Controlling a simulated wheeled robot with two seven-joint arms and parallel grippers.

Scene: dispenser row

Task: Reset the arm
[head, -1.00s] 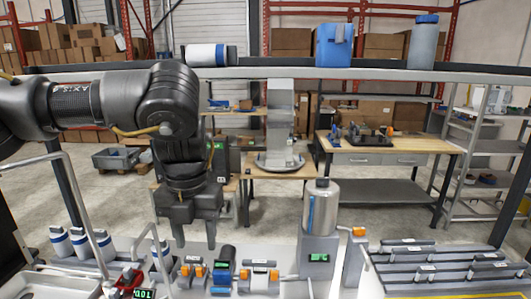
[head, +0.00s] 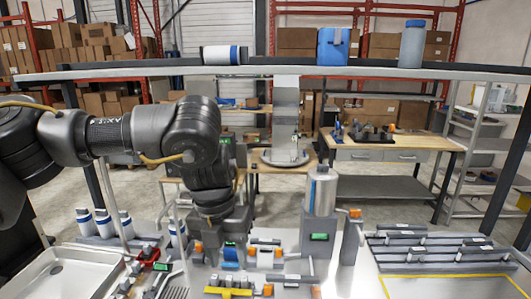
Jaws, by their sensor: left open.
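My left arm comes in from the left in the head view and bends down at the elbow. Its dark left gripper (head: 220,246) points down over the middle of the bench, left of the steel cylinder dispenser (head: 321,192). The gripper is open and I see nothing held in it. The arm and gripper hide part of the bench behind them. My right gripper is not in view.
White bottles with blue bands (head: 104,223) stand at the left behind a shallow tray (head: 62,272). Small orange-and-grey fixtures (head: 265,251) sit near the gripper. A slotted rack (head: 428,246) lies at right. An overhead shelf (head: 380,71) carries containers, including a blue canister (head: 333,46).

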